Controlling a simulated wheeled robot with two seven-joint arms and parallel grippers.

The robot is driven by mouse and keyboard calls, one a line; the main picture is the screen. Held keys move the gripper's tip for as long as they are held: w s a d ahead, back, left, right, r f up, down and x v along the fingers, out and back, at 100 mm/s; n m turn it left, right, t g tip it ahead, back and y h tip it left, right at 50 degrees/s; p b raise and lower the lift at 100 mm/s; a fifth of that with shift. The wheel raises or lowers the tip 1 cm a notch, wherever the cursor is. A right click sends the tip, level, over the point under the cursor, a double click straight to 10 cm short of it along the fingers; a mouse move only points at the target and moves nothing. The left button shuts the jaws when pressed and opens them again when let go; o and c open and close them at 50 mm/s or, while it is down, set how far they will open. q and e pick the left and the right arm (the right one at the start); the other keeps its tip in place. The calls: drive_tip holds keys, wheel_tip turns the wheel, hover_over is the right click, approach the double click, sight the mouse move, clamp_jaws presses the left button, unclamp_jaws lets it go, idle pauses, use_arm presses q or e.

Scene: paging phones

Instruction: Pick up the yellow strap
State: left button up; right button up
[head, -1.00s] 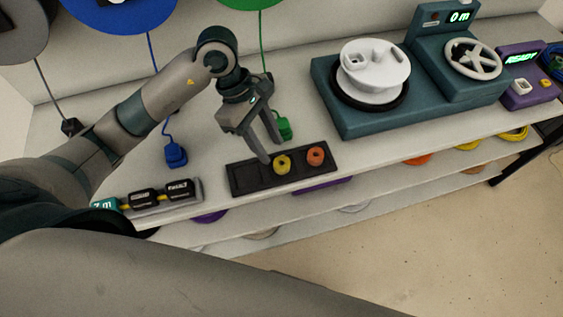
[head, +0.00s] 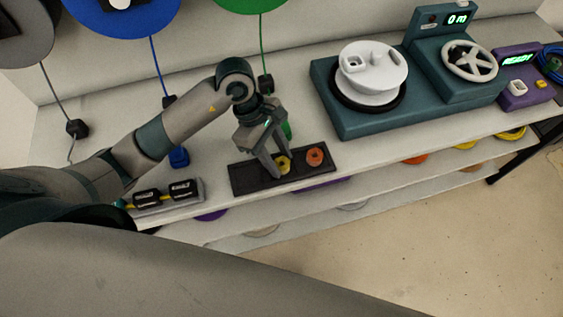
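The yellow strap (head: 284,165) is a small yellow roll sitting in a dark tray (head: 245,181) on the bench, to the left of an orange roll. My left gripper (head: 282,168) points down over the tray with its fingers apart, one on each side of the yellow strap. The near finger partly hides the strap. I cannot tell whether the fingers touch it. My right gripper does not show.
The orange roll (head: 315,156) is close by in the same tray. A teal winding machine (head: 345,121) with a white spool (head: 373,68) stands to the right. Black labelled blocks (head: 184,189) lie at left.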

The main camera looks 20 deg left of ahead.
sight(279, 161)
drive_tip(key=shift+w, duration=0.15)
use_arm(q)
drive_tip(key=c, duration=0.7)
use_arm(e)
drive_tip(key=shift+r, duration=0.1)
use_arm(q)
drive_tip(key=shift+o, duration=0.2)
drive_tip(key=shift+r, duration=0.15)
drive_tip(key=shift+r, duration=0.2)
drive_tip(key=shift+r+b, duration=0.45)
drive_tip(key=shift+r, duration=0.15)
wheel_tip(279, 161, up, 2)
drive_tip(key=shift+w+r+b, duration=0.15)
drive_tip(key=shift+b, duration=0.25)
drive_tip(key=w+d+r+b, duration=0.3)
drive_tip(key=w+d+r, duration=0.2)
drive_tip(key=w, duration=0.5)
drive_tip(key=shift+d+r+b, duration=0.15)
drive_tip(key=shift+r+b, duration=0.2)
drive_tip(key=shift+r, duration=0.6)
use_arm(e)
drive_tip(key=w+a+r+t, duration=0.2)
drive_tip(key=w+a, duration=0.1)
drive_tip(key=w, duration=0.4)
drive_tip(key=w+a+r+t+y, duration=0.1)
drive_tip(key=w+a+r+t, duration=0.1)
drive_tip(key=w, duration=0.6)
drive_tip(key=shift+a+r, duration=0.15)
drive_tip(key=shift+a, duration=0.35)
